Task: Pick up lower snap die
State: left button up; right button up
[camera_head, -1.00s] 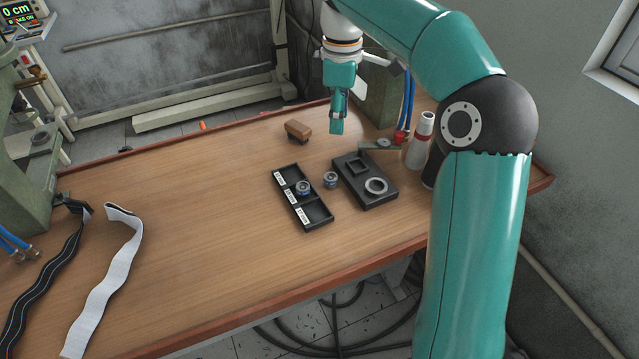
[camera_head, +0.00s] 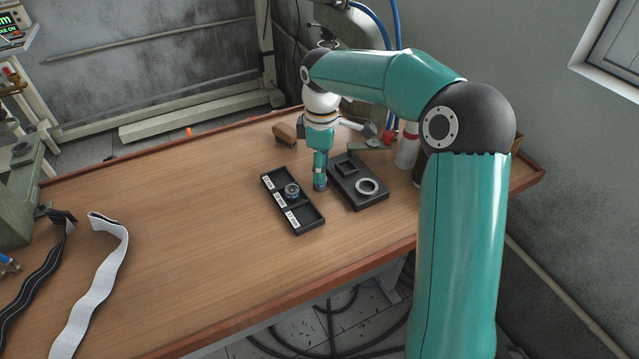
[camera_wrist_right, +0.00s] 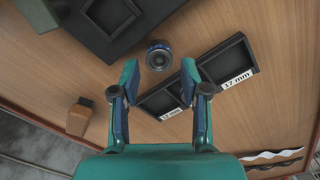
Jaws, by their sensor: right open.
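A small round metal die with a blue band (camera_wrist_right: 159,57) stands on the bare table in the right wrist view, centred just beyond my fingertips. A similar die (camera_head: 292,191) sits in the middle compartment of the black tray (camera_head: 311,228). The pictures do not tell which is the lower one. My right gripper (camera_head: 320,183) points down between the tray and a black block, and mostly hides the table die in the head view. In the wrist view its fingers (camera_wrist_right: 159,76) are apart with nothing between them. My left gripper is out of view.
The black block (camera_head: 375,199) with a square recess and a pale ring lies close right of my gripper. A white strap (camera_head: 95,290) lies left; the table's middle is clear.

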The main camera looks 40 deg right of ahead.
jog(key=f, duration=0.3)
jog(key=shift+w+f, duration=0.2)
jog(key=shift+f, duration=0.05)
grip_shut()
jog(key=shift+r, duration=0.15)
